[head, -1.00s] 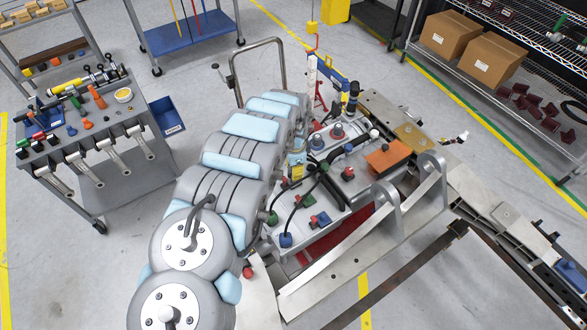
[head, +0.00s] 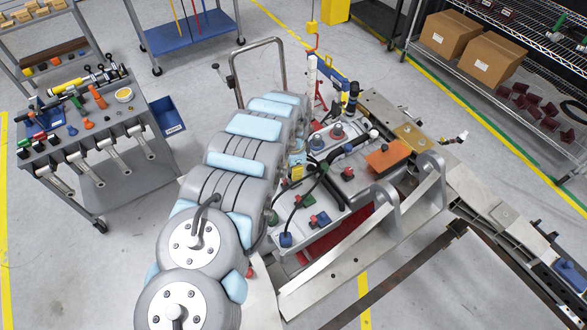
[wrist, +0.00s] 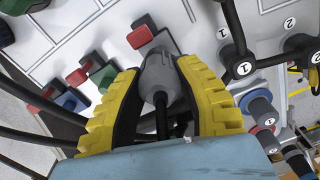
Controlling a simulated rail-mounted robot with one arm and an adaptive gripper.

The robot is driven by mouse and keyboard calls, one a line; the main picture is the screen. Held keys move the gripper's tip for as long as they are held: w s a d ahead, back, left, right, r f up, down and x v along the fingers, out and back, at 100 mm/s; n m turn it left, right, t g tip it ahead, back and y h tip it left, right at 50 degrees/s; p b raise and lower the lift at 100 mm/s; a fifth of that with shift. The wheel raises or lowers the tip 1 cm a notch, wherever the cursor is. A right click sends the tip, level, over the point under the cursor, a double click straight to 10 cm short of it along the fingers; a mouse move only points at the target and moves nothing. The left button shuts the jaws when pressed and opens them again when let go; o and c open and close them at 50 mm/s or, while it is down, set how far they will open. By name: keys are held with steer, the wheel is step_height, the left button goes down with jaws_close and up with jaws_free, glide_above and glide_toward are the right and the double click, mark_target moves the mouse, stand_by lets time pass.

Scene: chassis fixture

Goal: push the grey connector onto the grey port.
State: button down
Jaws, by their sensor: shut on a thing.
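In the wrist view my gripper (wrist: 160,66) has its two yellow ribbed fingers closed around the grey connector (wrist: 161,78). A black cable runs from the connector back between the fingers. The connector's far end points at the light grey panel (wrist: 105,30) of the chassis. I cannot make out the grey port; the connector and fingers cover the panel there, so I cannot tell whether the two touch. In the head view my own arm hides the gripper and the connector.
A red block (wrist: 140,38) on the panel is close beside the connector's tip. Green (wrist: 102,77) and blue (wrist: 70,102) plugs are to the left. Black round caps marked 1 (wrist: 238,62) and black cables are close on the right. An orange block (head: 388,158) is on the chassis.

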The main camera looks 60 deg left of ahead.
steer(key=shift+f, duration=0.2)
steer(key=shift+f+b, duration=0.4)
steer(key=shift+f, duration=0.4)
steer(key=shift+f, duration=0.65)
stand_by(0.4)
steer(key=c, duration=0.7)
jaws_free()
steer(key=shift+r+p, duration=1.55)
steer(key=shift+r, duration=1.45)
